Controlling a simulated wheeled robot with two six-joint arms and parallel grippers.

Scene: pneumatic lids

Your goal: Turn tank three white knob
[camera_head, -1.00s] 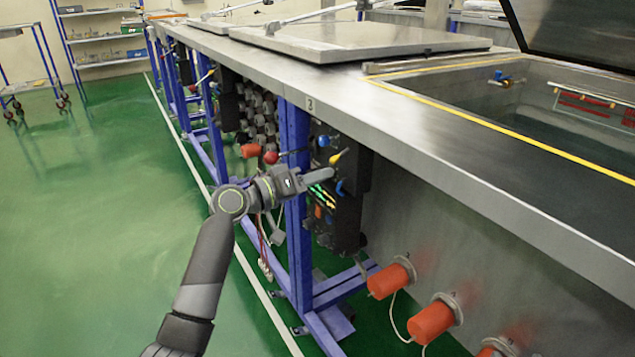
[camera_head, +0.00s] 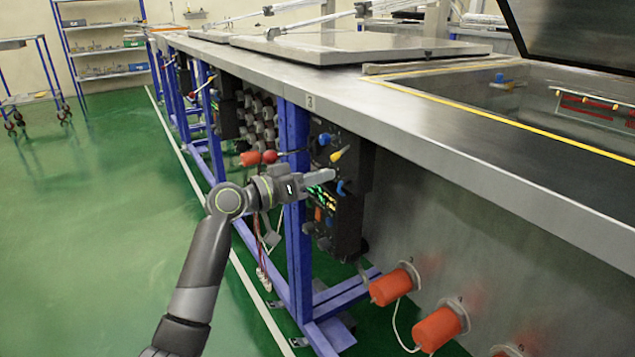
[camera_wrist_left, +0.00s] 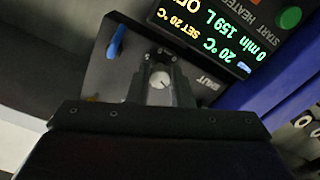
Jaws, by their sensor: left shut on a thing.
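The white knob (camera_wrist_left: 160,80) is a round dial with a pointer mark on a dark panel. It shows in the left wrist view between the two fingers of my left gripper (camera_wrist_left: 161,88), which is shut on it. In the head view my left gripper (camera_head: 328,176) reaches the control box (camera_head: 345,220) under the tank edge marked 3 (camera_head: 310,102); the knob is hidden there by the fingers. My right gripper is not in view.
A blue lever (camera_wrist_left: 117,40) and a lit display (camera_wrist_left: 205,30) are close to the fingers. A yellow-handled lever (camera_head: 341,153) and a blue knob (camera_head: 324,139) sit above the gripper. A blue frame post (camera_head: 295,220) stands beside it. Orange cylinders (camera_head: 391,286) project below.

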